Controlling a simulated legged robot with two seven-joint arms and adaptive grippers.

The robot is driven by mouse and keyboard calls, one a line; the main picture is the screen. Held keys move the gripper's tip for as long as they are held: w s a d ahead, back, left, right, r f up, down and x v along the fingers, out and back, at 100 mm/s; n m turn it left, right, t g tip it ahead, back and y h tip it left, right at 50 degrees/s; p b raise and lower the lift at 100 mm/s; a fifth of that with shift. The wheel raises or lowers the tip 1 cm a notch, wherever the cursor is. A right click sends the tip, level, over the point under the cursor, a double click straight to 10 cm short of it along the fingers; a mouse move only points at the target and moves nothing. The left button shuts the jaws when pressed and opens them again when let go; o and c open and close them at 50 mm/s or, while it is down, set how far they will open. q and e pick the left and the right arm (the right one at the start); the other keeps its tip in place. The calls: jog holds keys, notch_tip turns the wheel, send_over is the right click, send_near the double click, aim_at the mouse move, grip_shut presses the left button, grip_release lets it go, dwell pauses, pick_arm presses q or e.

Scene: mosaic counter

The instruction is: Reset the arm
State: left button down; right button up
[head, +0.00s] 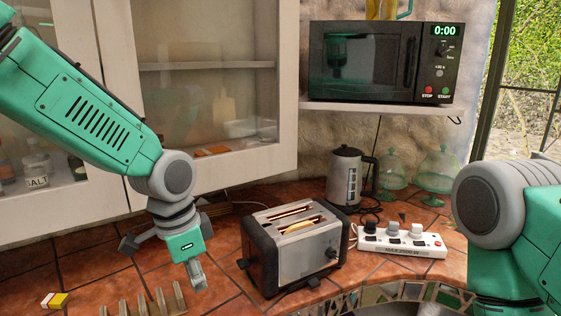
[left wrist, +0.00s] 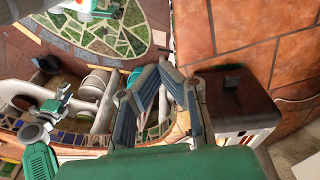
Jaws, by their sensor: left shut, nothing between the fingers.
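My left arm comes in from the left in the head view, green and grey. Its gripper (head: 199,280) points down over the tiled counter (head: 85,268), just left of the toaster. In the left wrist view the fingers of the left gripper (left wrist: 162,75) lean together at their tips, with nothing between them. My right arm shows only in part at the right edge of the head view; its gripper is out of the frame.
The black and silver toaster (head: 300,262) holds toast. Behind it stand a kettle (head: 346,180) and a power strip (head: 408,242). A microwave (head: 365,62) sits on a shelf. A slotted rack (head: 150,303) and small yellow-white block (head: 55,300) lie at front left.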

pick_arm(q)
jog(key=s+a+f+n+b, duration=0.2)
jog(key=s+f, duration=0.2)
jog(key=f, duration=0.6)
jog(key=s+a+f+n+b, duration=0.15)
jog(key=s+f, duration=0.25)
jog(key=f, duration=0.5)
jog(key=s+a+f+n+b, duration=0.1)
jog(key=s+f+n+b, duration=0.25)
jog(key=f, duration=0.65)
jog(key=s+a+f+n+b, duration=0.2)
jog(key=s+a+f, duration=0.2)
jog(key=s, duration=0.3)
jog(key=s+a+f+n+y+b, duration=0.1)
jog(key=s+a+f+n+b, duration=0.1)
jog(key=s+a+f, duration=0.3)
jog(key=s+f, duration=0.1)
jog(key=s, duration=0.2)
jog(key=shift+f, duration=0.4)
pick_arm(e)
notch_tip(320, 180, down, 11)
jog(key=shift+w+f, duration=0.15)
jog(key=shift+w, duration=0.15)
